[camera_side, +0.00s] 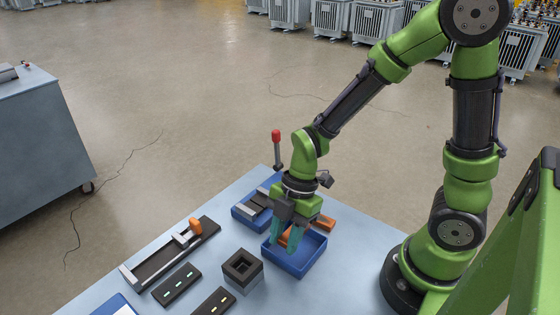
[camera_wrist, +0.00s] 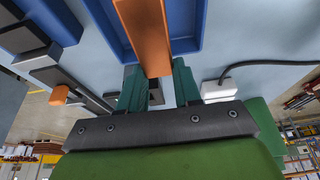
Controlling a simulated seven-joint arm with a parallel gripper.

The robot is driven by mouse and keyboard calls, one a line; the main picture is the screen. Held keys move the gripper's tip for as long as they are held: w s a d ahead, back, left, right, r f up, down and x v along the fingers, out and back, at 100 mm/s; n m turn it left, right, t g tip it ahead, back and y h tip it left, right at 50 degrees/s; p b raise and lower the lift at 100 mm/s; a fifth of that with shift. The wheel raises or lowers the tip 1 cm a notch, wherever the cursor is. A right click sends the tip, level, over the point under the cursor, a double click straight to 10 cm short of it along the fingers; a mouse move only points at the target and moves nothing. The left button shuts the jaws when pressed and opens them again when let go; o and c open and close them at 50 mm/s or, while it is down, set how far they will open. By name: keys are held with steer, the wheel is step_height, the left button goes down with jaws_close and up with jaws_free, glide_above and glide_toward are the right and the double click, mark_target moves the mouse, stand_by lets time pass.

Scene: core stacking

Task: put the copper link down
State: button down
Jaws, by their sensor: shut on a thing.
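The copper link (camera_wrist: 146,38) is a flat orange-brown bar held between the teal fingers of my gripper (camera_wrist: 157,72) in the wrist view. In the side view, parts of the copper link (camera_side: 325,222) show on either side of my gripper (camera_side: 287,246), which hides its middle. My gripper points down over a blue tray (camera_side: 308,268) and is shut on the link. In the wrist view the link overlaps this blue tray (camera_wrist: 186,45). I cannot tell whether the link touches the tray floor.
A second blue tray (camera_side: 237,213) with dark and grey pieces stands behind left. A clamp with an orange knob (camera_side: 195,226) and dark plates with light marks (camera_side: 177,284) lie to the left. A red-topped lever (camera_side: 276,137) stands behind.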

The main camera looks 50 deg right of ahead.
steer(key=shift+f, duration=1.1)
steer(key=shift+f, duration=0.1)
